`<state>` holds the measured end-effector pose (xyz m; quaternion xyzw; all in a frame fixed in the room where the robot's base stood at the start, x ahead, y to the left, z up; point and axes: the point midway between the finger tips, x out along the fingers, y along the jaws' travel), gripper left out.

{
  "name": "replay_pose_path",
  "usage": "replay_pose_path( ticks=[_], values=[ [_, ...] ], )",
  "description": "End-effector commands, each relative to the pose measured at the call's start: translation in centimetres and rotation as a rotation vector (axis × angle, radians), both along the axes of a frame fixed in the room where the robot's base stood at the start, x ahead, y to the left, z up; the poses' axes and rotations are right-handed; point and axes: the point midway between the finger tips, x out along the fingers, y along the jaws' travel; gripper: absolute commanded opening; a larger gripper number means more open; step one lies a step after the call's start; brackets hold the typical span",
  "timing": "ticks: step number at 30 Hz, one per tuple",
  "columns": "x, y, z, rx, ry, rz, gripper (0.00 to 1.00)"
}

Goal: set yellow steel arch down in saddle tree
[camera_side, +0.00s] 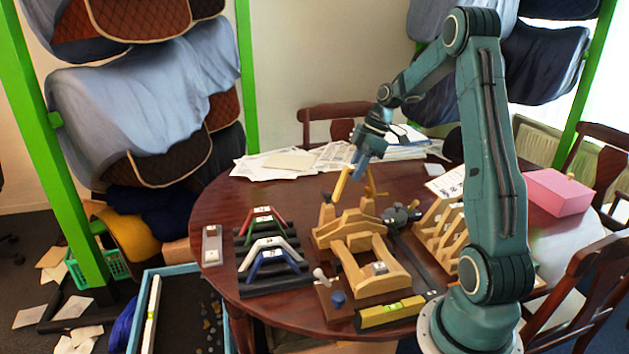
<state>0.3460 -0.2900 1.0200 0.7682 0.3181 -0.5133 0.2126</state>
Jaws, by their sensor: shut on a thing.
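The yellow steel arch (342,184) is in my gripper (359,161), above the table. One leg of it slants down to the left; the rest is partly hidden by the gripper or hard to make out. My gripper is shut on it. The wooden saddle tree (362,262) stands on the table, below the arch and close under its lower end. I cannot tell from this view whether the arch touches the tree.
A dark rack (291,283) with red, green, white and blue arches stands left of the tree. A slotted wooden stand (438,228), a grey clamp-like tool (401,214) and a yellow level (391,312) crowd its right and front. A pink box (558,192) sits far right.

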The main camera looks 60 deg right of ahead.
Motion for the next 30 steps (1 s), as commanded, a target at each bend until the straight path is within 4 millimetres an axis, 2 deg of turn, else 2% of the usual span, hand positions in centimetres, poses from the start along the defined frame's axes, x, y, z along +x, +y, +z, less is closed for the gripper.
replay_pose_path(
  ticks=[11, 30],
  values=[
    [0.1, 0.1, -0.9, 0.001, 0.0, 0.0, 0.0],
    [0.1, 0.1, -5.2, 0.002, 0.001, 0.0, 0.0]
  ],
)
